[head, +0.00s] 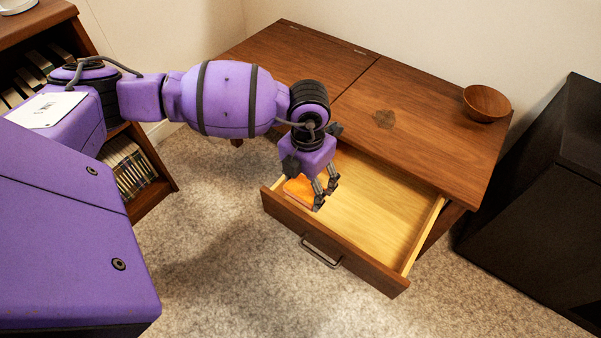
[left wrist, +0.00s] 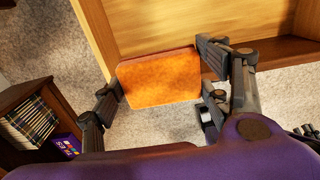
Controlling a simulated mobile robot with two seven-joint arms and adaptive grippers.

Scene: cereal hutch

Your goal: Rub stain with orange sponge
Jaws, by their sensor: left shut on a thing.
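The orange sponge (head: 299,191) is held between the fingers of my left gripper (head: 318,194). In the left wrist view the sponge (left wrist: 160,78) lies flat across the gap, with a finger on each side (left wrist: 160,82). In the head view it appears over the left front corner of the open drawer; I cannot tell whether it touches the drawer. My right gripper is in neither view.
The open drawer (head: 375,205) juts out below the cabinet top and looks otherwise empty. A wooden bowl (head: 487,103) stands at the top's back right. A black cabinet or speaker (head: 545,190) stands at the right. A bookshelf (head: 150,190) is at the left. Carpet in front is clear.

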